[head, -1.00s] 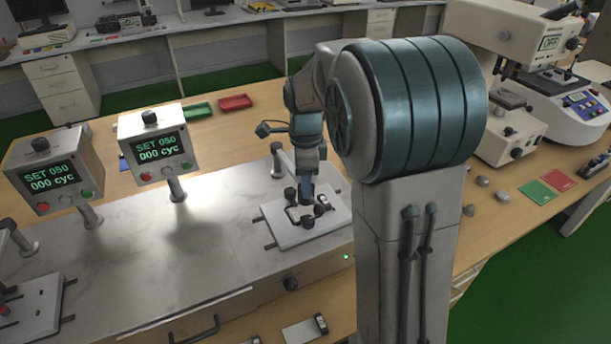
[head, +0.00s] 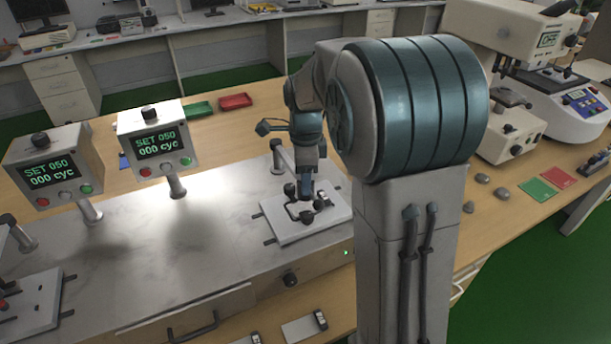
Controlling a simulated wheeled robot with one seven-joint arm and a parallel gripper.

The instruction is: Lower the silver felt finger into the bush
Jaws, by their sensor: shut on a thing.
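My gripper (head: 304,190) points down over a white fixture plate (head: 285,231) on the metal bench top. It is small in the head view and its fingertips are hard to make out. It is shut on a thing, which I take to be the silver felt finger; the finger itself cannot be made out. Dark round knobs (head: 306,216) and a small dark block (head: 321,202) sit on the plate by the gripper. I cannot make out the bush, or whether the held thing touches anything.
Two counter boxes (head: 50,172) (head: 158,144) reading SET 050 and 000 stand on posts to the left. A second white plate (head: 42,290) is at the lower left. Green (head: 199,108) and red (head: 235,101) trays lie behind. The bench between the plates is clear.

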